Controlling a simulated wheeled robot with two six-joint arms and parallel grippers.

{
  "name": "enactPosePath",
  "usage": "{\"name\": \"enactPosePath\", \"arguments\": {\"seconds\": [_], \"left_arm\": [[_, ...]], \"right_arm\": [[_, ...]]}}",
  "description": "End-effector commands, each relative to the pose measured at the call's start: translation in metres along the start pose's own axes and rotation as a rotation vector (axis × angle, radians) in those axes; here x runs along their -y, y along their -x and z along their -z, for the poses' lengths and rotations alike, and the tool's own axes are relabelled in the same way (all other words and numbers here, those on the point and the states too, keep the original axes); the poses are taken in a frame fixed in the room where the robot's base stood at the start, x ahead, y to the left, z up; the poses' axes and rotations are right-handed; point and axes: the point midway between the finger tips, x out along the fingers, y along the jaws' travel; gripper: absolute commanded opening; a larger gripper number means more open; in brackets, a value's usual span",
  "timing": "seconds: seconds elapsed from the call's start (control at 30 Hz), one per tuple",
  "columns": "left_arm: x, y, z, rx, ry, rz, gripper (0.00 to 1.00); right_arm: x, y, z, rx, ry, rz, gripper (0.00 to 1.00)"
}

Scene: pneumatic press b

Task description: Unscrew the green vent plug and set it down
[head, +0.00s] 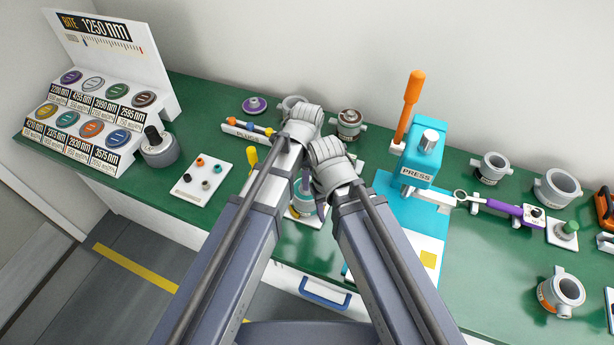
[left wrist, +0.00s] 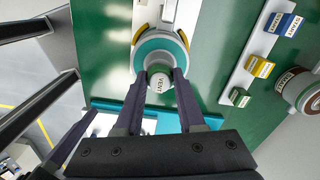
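My left gripper (left wrist: 160,78) points down with one finger on each side of the cap. Whether the fingers touch it is unclear. In the head view my left gripper (head: 306,184) is over the teal body (head: 306,204), and my arms hide much of it.
A blue press (head: 424,165) with an orange lever (head: 409,105) stands to the right. A label rack marked PLUGS (head: 240,130) lies behind, and a white tray with small knobs (head: 201,174) lies left. A green knob (head: 568,228) stands far right.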

Motion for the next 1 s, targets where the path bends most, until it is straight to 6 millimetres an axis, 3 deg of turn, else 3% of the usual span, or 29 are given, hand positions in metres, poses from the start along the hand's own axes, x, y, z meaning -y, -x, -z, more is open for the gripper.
{"name": "enactPosePath", "arguments": {"seconds": [0.2,0.33,1.0], "left_arm": [[0.0,0.0,0.0,0.0,0.001,0.0,0.07],[0.0,0.0,0.0,0.0,0.053,0.0,0.07],[-0.0004,-0.0002,0.0001,0.0,0.959,0.0,0.07]], "right_arm": [[0.0,0.0,0.0,0.0,0.0,0.0,0.5],[0.0,0.0,0.0,0.0,0.0,0.0,0.5],[0.0,-0.0002,0.0,0.0,0.0,0.0,0.5]]}}
